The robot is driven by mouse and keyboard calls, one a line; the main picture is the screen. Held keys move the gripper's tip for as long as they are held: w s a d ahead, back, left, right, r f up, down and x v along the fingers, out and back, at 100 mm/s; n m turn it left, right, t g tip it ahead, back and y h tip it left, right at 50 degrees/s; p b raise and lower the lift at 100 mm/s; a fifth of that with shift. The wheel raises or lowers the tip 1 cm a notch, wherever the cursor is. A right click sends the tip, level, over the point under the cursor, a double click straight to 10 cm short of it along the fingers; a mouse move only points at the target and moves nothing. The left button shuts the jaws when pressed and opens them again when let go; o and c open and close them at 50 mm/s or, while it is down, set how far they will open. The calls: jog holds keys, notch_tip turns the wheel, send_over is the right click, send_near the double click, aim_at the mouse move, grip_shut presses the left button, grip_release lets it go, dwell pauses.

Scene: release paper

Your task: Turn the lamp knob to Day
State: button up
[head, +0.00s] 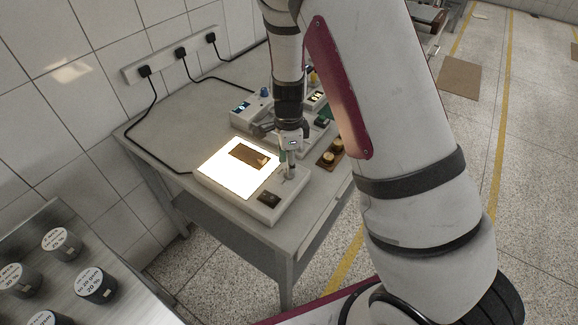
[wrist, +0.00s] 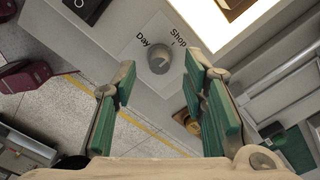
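The lamp knob (wrist: 159,60) is a small grey round knob on the light box, seen in the wrist view between the printed words "Day" (wrist: 143,39) and "Shop" (wrist: 178,38). Which word it points to is hard to tell. My gripper (wrist: 163,72) is open, with one green-padded finger on each side of the knob in the picture; contact is not visible. In the head view my gripper (head: 288,170) points down at the right end of the light box (head: 212,183), whose top panel glows white. The knob is hidden there by the fingers.
A brown sample (head: 249,154) lies on the lit panel, and a dark switch (head: 268,199) sits at the box's front corner. Behind stands a device with a blue knob (head: 264,92). A brown holder (head: 331,153) with round pieces is to the right. The table's left part is clear.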

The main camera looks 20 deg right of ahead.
jog(key=shift+f, duration=1.1)
grip_shut()
